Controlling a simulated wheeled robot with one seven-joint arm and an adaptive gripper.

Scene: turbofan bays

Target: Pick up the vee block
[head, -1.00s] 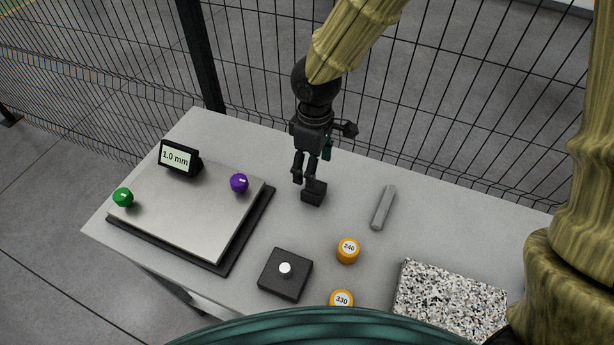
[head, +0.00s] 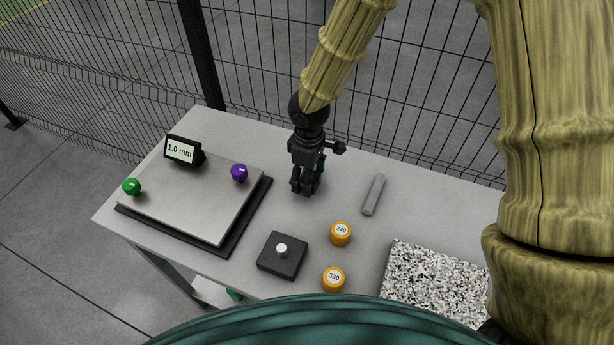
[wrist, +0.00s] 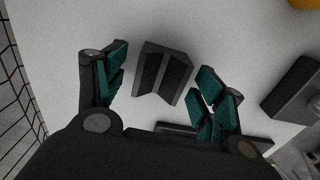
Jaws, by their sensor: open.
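The vee block is a small dark grey block with a groove along its top. In the wrist view the vee block (wrist: 163,72) lies on the light tabletop, in the gap between my fingers and a little toward the upper part of the picture. My gripper (wrist: 160,80) is open, with one teal-padded finger on each side of the block; I see no clear contact. In the head view my gripper (head: 306,189) points down over the table, and the block is mostly or wholly hidden by it.
On the table (head: 210,122) stand a plate (head: 190,205) with green and purple knobs, a 1.0 mm display (head: 182,151), a dark pad with a white button (head: 282,255), two orange weights (head: 340,233), a grey bar (head: 374,194) and a speckled slab (head: 435,285). A mesh fence runs behind.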

